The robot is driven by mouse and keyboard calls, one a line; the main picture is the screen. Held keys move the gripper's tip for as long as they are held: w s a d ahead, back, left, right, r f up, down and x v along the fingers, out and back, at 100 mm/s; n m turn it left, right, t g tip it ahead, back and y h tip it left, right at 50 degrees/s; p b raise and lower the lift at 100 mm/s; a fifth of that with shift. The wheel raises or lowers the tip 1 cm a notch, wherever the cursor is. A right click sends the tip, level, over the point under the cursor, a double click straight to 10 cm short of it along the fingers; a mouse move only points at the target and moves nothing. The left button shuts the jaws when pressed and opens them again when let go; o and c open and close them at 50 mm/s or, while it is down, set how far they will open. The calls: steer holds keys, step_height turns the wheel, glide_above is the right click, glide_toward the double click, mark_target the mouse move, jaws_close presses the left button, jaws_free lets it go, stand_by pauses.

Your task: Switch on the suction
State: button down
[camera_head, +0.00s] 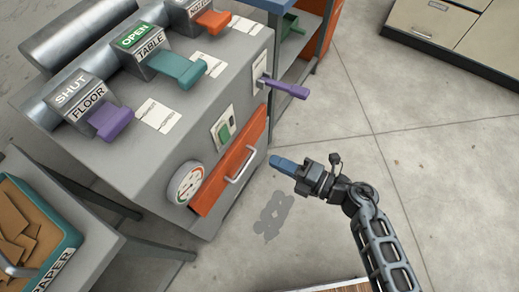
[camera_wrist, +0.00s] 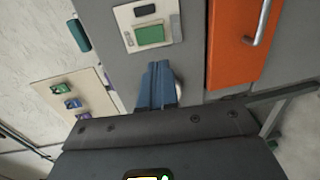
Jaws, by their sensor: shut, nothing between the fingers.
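The machine's grey front carries a pale switch plate (camera_head: 223,128) with a green rocker (camera_head: 225,131) and a small dark window. No label on it is readable. The plate (camera_wrist: 128,14) and green rocker (camera_wrist: 150,35) also show in the wrist view, beyond my fingertips. My gripper (camera_head: 283,165) has blue fingers that are shut and empty. It hangs in front of the machine, to the right of the orange drawer, apart from the switch. In the wrist view the shut fingers (camera_wrist: 158,85) point toward the machine, just below the plate.
The orange drawer (camera_head: 225,183) has a protruding metal handle (camera_head: 240,165). Purple, teal and orange levers line the top. The floor on the right is open.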

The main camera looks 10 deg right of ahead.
mark_target(228, 140)
steer(key=x, duration=1.3)
steer(key=shift+a+b, duration=0.15)
steer(key=shift+b, duration=0.15)
steer(key=shift+w+a+f+b, duration=0.15)
steer(key=shift+w+a+b, duration=0.05)
steer(key=shift+w+b, duration=0.1)
steer(key=shift+s, duration=0.1)
steer(key=shift+s+d, duration=0.1)
steer(key=shift+d, duration=0.05)
